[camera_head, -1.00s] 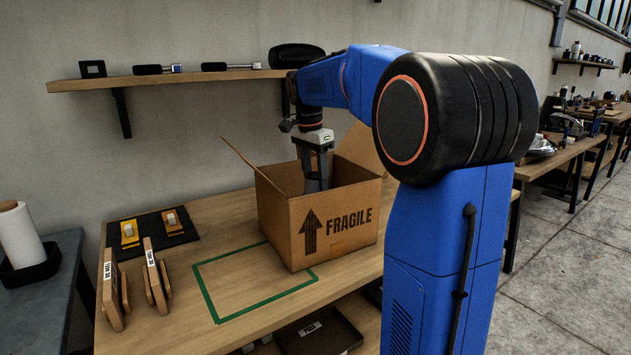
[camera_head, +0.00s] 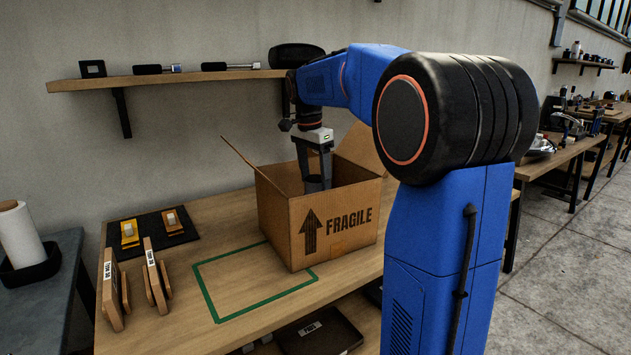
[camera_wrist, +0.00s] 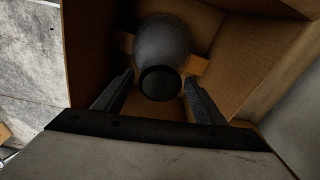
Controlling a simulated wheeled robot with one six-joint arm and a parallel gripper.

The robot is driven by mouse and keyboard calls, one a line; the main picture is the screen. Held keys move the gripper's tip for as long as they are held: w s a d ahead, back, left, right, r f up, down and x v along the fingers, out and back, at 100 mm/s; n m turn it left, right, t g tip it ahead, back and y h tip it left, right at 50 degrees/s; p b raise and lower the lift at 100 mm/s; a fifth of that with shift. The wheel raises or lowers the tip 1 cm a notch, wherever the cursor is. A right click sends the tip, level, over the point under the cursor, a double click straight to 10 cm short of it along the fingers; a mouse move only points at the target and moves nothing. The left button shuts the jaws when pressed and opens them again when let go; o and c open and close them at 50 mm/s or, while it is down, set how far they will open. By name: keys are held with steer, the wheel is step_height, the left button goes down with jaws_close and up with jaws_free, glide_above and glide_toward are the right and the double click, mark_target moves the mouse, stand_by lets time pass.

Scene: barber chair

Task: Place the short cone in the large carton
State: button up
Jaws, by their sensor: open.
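The large carton (camera_head: 284,226) is an open cardboard box marked FRAGILE, standing on the wooden bench with its flaps up. My gripper (camera_head: 317,180) reaches down into it from above, its lower part behind the front wall. In the wrist view my two fingers (camera_wrist: 155,96) are spread apart. A grey, rounded tapering piece with a dark round end, apparently the short cone (camera_wrist: 162,52), is inside the carton (camera_wrist: 255,50) between and just beyond the fingertips. I see gaps between it and both fingers. In the head view it is mostly hidden by the carton wall and gripper.
A green taped rectangle (camera_head: 222,318) on the bench left of the carton is empty. A wall shelf (camera_head: 190,77) with tools hangs above.

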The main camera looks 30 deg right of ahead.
step_height(320, 180, up, 11)
steer(key=a, duration=0.1)
steer(key=shift+a, duration=0.15)
steer(key=shift+s, duration=0.1)
stand_by(0.5)
